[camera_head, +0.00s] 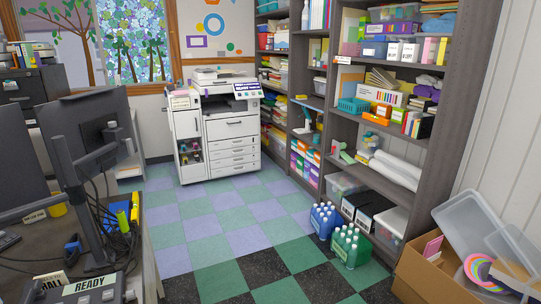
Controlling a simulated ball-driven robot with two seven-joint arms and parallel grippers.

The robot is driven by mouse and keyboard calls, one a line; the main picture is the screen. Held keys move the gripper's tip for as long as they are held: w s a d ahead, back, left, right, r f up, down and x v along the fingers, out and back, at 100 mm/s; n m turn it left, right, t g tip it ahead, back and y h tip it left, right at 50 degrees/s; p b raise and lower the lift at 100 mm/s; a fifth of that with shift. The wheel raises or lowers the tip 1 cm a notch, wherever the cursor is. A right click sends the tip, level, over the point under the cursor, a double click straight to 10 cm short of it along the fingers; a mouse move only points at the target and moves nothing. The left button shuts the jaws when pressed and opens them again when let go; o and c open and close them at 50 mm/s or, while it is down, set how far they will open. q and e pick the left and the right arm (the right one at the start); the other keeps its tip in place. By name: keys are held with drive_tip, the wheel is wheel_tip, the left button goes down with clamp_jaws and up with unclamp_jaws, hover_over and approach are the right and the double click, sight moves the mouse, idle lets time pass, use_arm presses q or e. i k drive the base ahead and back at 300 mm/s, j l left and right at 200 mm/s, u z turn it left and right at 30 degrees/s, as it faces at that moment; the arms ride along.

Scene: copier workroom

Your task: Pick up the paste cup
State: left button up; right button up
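I cannot pick out a paste cup for certain in the head view. A small yellow cup-like item (57,210) stands on the desk (35,245) at the left, near the monitors, but I cannot tell what it is. Neither of my grippers is in view.
A copier (230,130) stands at the back wall. Full shelves (440,150) line the right side. A blue bottle carrier (325,220) and a green one (350,246) stand on the floor before them. A cardboard box (425,280) is at front right. The middle checkered floor is clear.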

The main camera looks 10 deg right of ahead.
sight(317, 139)
drive_tip(key=i+z, duration=0.45)
drive_tip(key=i, duration=1.35)
drive_tip(key=i+j+u, duration=0.1)
drive_tip(key=i+u, duration=0.3)
drive_tip(key=i, duration=0.45)
drive_tip(key=i+l+u, duration=0.15)
drive_tip(key=i+u, duration=0.25)
drive_tip(key=i, duration=0.45)
drive_tip(key=i+z, duration=0.35)
drive_tip(key=i, duration=0.15)
drive_tip(key=i+j+z, duration=0.15)
drive_tip(key=i+z, duration=0.15)
drive_tip(key=i, duration=0.15)
drive_tip(key=i+j+z, duration=0.35)
drive_tip(key=i+l, duration=0.1)
drive_tip(key=i, duration=0.05)
